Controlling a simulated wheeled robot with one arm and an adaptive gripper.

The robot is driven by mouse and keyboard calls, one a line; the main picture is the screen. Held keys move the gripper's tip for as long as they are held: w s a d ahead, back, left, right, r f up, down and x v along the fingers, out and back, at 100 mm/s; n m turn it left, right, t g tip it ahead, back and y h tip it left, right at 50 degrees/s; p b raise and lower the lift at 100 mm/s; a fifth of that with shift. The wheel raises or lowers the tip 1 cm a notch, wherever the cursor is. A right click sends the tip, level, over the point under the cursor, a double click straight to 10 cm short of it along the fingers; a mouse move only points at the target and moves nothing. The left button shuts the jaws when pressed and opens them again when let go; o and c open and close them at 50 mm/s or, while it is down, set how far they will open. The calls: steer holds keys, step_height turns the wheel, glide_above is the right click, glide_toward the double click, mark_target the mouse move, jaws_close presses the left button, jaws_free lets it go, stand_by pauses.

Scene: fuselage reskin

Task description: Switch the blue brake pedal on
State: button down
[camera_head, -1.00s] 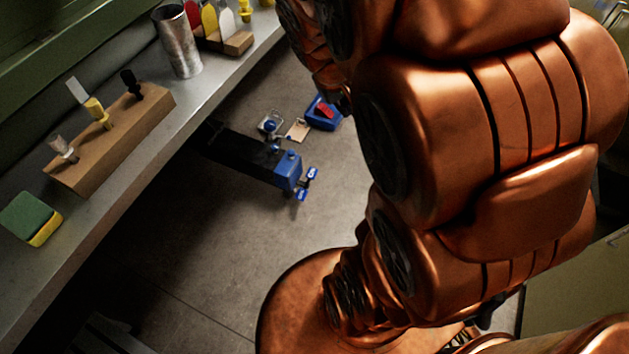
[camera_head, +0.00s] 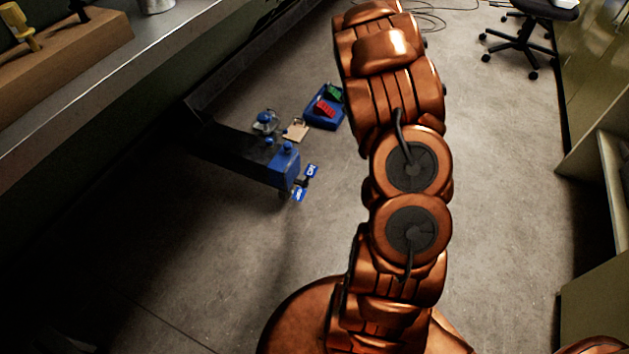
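Two small bright blue pedals stick out from the front end of a dark machine with a blue end block (camera_head: 283,167) on the floor, left of my arm. The upper blue pedal (camera_head: 312,170) and the lower blue pedal (camera_head: 299,194) carry white markings too small to read. I cannot tell which is the brake pedal, or whether it is on. My copper arm stands to the right of the pedals and reaches up to the top of the picture. My gripper is not visible. Nothing of mine touches the pedals.
A blue tray (camera_head: 313,119) with red and green items lies behind the machine, beside a small tan board (camera_head: 296,130). A metal workbench (camera_head: 117,70) runs along the left. An office chair (camera_head: 528,30) and cabinets stand at the right. The floor between is largely clear.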

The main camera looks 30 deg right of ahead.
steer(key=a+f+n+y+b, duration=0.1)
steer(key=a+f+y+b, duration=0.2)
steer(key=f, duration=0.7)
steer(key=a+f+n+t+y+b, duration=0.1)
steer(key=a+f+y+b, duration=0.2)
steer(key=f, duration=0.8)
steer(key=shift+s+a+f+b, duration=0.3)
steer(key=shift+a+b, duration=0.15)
steer(key=shift+b, duration=0.2)
steer(key=b, duration=0.4)
glide_above(309, 172)
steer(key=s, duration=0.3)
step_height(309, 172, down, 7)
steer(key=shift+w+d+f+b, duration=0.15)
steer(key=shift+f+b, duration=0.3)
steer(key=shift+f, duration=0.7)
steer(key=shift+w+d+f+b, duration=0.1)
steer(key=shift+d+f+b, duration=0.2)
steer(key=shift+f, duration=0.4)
